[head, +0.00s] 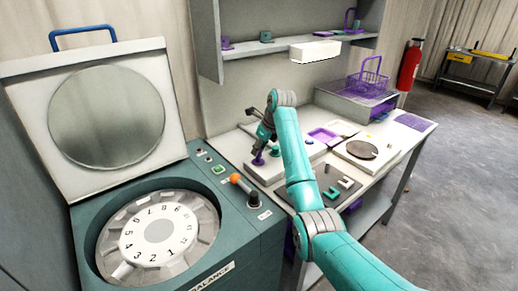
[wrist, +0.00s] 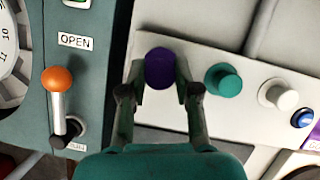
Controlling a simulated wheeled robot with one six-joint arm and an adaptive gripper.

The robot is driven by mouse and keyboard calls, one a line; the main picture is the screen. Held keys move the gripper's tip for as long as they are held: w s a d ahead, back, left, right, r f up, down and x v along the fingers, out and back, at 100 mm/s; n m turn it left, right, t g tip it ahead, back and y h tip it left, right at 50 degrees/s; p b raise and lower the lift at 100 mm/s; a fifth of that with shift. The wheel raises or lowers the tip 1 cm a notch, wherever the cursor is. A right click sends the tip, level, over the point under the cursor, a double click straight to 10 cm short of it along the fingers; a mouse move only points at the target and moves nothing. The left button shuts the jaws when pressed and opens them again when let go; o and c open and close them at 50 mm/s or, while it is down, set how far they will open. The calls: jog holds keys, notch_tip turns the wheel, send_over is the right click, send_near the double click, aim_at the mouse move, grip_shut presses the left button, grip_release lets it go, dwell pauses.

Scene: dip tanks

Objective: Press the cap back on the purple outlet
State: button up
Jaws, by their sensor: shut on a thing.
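A purple cap (wrist: 160,68) sits between the fingertips of my gripper (wrist: 160,84) in the wrist view, and the gripper is shut on it. In the head view the purple cap (head: 258,160) shows below my gripper (head: 261,146), at the left end of a white block (head: 265,174). The purple outlet itself is hidden under the cap and fingers. I cannot tell whether the cap touches it or is held just above. A teal cap (wrist: 222,80) and a white cap (wrist: 278,95) stand in a row to the right on the block.
A blue button (wrist: 303,118) is at the row's right end.

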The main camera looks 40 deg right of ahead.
jog(key=shift+f, duration=1)
dwell(0.6)
jog(key=o, duration=0.9)
jog(key=shift+c, duration=0.2)
jog(key=a+v, duration=0.1)
jog(key=v, duration=0.6)
jog(key=shift+d+r, duration=0.25)
jog(key=shift+d, duration=0.3)
jog(key=shift+s, duration=0.1)
